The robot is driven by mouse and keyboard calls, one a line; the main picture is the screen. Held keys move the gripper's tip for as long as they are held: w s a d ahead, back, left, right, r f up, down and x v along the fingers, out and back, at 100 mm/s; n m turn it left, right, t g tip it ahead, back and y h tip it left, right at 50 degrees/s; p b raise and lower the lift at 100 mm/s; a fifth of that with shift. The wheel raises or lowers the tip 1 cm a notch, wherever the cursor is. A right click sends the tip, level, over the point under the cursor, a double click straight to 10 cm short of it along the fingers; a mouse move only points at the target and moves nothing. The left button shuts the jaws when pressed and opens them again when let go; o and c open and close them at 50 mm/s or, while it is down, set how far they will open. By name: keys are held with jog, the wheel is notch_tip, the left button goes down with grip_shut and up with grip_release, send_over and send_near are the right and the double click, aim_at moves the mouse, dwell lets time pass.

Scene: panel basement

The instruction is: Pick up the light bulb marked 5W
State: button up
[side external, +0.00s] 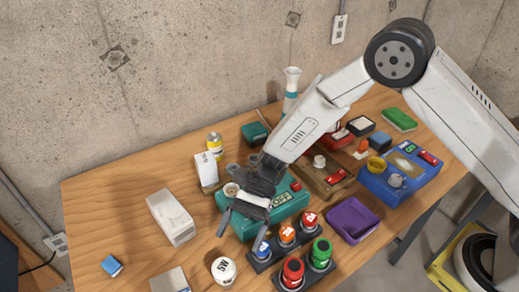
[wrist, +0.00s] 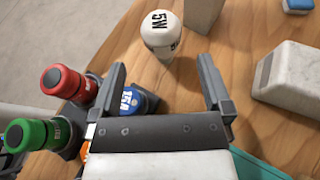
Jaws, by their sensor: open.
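The white light bulb marked 5W (side external: 223,270) stands on the wooden table near its front edge. It also shows in the wrist view (wrist: 161,32), ahead of my fingertips and a little left of the middle between them. My gripper (side external: 243,230) is open and empty, above the table and behind the bulb in the side view. In the wrist view my gripper's two fingers (wrist: 162,82) are spread wide, and the bulb is apart from them. A blue-topped piece marked 15A (wrist: 130,99) lies below, close to the left finger in that view.
Red (side external: 292,270) and green (side external: 320,252) capped pieces stand in a dark holder right of the bulb. A white box (side external: 171,217) and a grey block (side external: 170,281) stand to its left. A teal case (side external: 290,206) lies under my gripper. A purple tray (side external: 353,219) is further right.

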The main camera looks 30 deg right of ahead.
aim_at(224, 268)
jog(key=shift+x, duration=1.25)
jog(key=shift+f, duration=0.1)
jog(key=shift+x, duration=2.55)
jog(key=c, duration=1.3)
jog(key=shift+o, duration=0.2)
